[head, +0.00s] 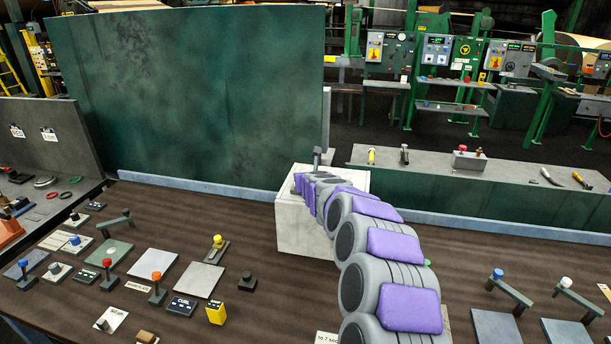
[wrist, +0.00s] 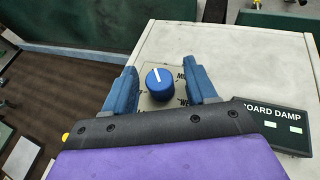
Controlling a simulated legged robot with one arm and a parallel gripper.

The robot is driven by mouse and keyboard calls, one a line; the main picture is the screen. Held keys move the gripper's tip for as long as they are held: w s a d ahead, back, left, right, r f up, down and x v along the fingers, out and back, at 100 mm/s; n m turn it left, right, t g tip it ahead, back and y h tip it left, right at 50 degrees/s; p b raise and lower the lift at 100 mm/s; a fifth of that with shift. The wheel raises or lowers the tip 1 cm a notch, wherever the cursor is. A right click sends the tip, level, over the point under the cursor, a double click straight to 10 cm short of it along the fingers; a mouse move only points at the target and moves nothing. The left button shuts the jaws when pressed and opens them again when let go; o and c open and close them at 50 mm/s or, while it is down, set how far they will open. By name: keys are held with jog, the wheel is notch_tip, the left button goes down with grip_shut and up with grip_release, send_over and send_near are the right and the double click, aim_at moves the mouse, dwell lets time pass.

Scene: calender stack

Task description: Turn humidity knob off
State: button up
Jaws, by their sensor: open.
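A round blue knob (wrist: 159,82) with a white pointer line sits on a small marked plate on top of a pale box. The line points up and slightly left in the wrist view. The plate's lettering is partly hidden by my gripper. My gripper (wrist: 160,67) is open, with one finger on each side of the knob and small gaps visible. The pale box (head: 295,235) stands on the brown bench in the head view, where my arm hides the knob.
The brown bench (head: 225,222) holds several levers, buttons and plates left of the box, including a yellow-topped lever (head: 217,241). More levers stand at the right, one blue-topped (head: 497,274). A tall green panel (head: 190,90) rises behind the bench.

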jog(key=shift+w+a+f, duration=0.2)
jog(key=shift+w+f, duration=0.1)
jog(key=shift+w, duration=0.15)
jog(key=shift+c, duration=0.4)
jog(key=c, duration=0.9)
